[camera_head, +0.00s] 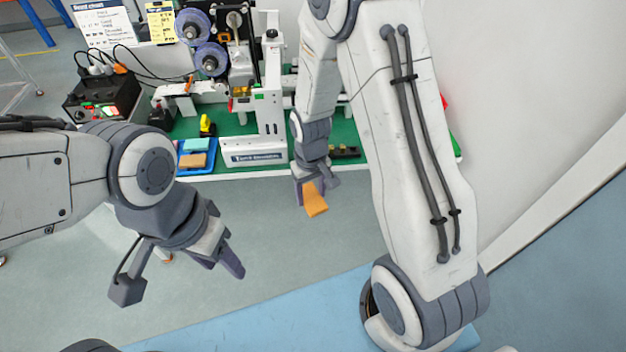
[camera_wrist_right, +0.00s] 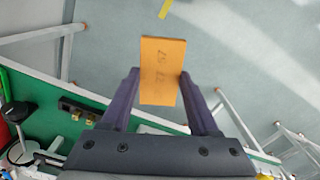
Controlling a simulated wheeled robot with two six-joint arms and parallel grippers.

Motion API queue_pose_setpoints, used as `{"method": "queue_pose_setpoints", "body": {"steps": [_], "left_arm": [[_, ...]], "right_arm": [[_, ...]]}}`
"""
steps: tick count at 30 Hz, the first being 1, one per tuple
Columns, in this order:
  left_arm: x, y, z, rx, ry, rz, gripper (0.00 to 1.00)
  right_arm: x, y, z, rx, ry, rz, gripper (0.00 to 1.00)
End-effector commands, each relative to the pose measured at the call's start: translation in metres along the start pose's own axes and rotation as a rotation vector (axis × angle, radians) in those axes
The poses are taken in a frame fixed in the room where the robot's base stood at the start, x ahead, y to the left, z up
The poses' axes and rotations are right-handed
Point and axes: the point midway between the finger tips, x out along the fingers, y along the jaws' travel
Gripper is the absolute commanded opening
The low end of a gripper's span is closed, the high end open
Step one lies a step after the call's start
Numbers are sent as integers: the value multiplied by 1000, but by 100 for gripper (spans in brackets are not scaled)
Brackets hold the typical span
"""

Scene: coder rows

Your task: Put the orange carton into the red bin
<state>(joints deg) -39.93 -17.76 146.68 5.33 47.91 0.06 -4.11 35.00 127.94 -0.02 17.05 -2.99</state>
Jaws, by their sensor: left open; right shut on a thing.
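The orange carton (camera_head: 315,201) is held in my right gripper (camera_head: 315,185), in front of the green workbench's front edge and above the floor. In the right wrist view the carton (camera_wrist_right: 162,62) is between the two fingers of the right gripper (camera_wrist_right: 157,77), which are shut on it, and it sticks out past their tips. My left gripper (camera_head: 180,276) is open and empty over the floor at the lower left. A small red patch (camera_head: 444,101) shows behind my right arm; I cannot tell whether it is the red bin, most of which would be hidden.
The green workbench (camera_head: 234,127) carries a white labelling machine (camera_head: 270,95), a blue tray (camera_head: 197,153) with small blocks, a yellow item (camera_head: 206,125) and a black power supply (camera_head: 104,98). My right arm hides the bench's right part. The floor in front is clear.

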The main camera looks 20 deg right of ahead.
Motion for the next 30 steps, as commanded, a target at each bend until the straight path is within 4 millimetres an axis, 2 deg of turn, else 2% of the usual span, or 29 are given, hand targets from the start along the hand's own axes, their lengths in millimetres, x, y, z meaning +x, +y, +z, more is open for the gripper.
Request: {"method": "queue_pose_setpoints", "body": {"steps": [9,13,18,22,30], "left_arm": [[0,0,0,0,0,0,50],[0,0,0,0,0,0,50],[0,0,0,0,0,0,50],[0,0,0,0,0,0,50],[0,0,0,0,0,0,50]], "right_arm": [[-52,-69,-30,-364,6,0,34],[-67,-90,-38,-475,2,0,34],[-77,-104,-45,-559,0,0,34],[-72,-112,-52,-631,-3,0,34],[-40,-130,-79,-891,-3,0,34]]}}
